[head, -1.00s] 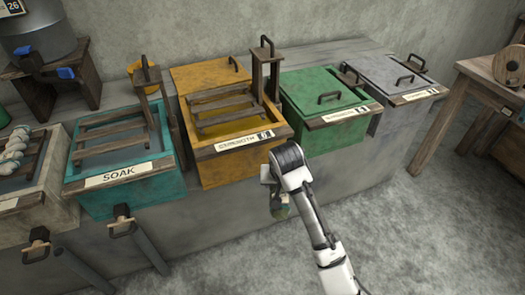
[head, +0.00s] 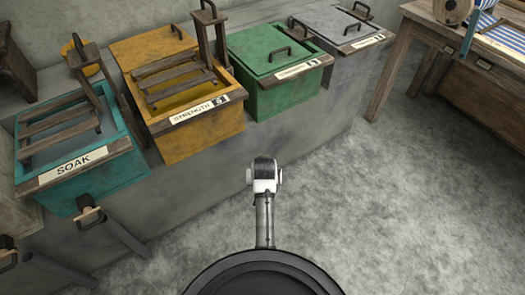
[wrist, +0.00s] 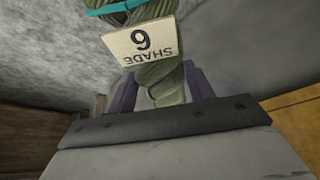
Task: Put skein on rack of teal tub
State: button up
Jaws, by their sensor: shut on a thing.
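The olive-green skein (wrist: 162,78) hangs in my gripper (wrist: 160,92) in the wrist view. It has a teal tie (wrist: 125,6) and a cream tag (wrist: 141,42) reading "SHADE 6", seen upside down. My gripper is shut on the skein. In the head view my arm points away from my base over the floor, and the gripper and skein are hidden. The teal tub (head: 110,177), labelled "SOAK", stands at the left of the head view. Its wooden slatted rack (head: 60,139) lies across the top, with no skein visible on it.
The yellow tub (head: 200,138) with its own rack stands right of the teal tub, then the lidded green tub (head: 290,93) and grey tub (head: 352,58). Handles (head: 90,212) jut from the bench front. A wooden table (head: 425,28) stands at upper right. Floor (head: 390,200) is clear.

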aim_at(37, 127)
jog(key=k+j+z, duration=0.1)
jog(key=j, duration=0.7)
jog(key=k+j+z, duration=0.15)
jog(key=j, duration=0.25)
jog(key=k+j+z, duration=0.1)
jog(key=j, duration=0.3)
jog(key=k+j, duration=0.15)
jog(key=j, duration=0.25)
jog(key=k+j+z, duration=0.15)
jog(key=j, duration=0.25)
jog(key=k+j+z, duration=0.1)
jog(key=j, duration=0.25)
